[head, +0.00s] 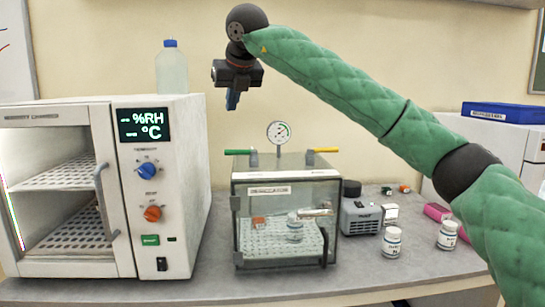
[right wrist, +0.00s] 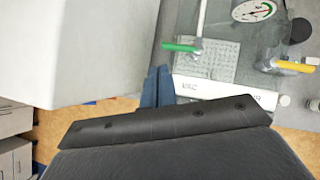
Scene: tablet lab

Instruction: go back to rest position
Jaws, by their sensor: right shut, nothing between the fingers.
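My right gripper (head: 232,100) hangs in the air, fingers pointing down, above and left of the glass desiccator (head: 290,212). Its blue fingers are together with nothing between them. In the right wrist view the closed fingertips (right wrist: 157,88) show beside the desiccator's edge (right wrist: 205,90). My right arm, in a green quilted sleeve, reaches in from the right. My left gripper is in neither view. The desiccator holds a white bottle (head: 295,228) and a small orange-labelled box (head: 258,222); its front looks closed.
The humidity chamber (head: 160,200) stands at left with a clear bottle (head: 171,70) on top. A pump (head: 360,218) and white jars (head: 391,242) sit right of the desiccator. A blue tray (head: 505,112) lies on equipment at the back right. Bare bench (head: 350,275) is in front.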

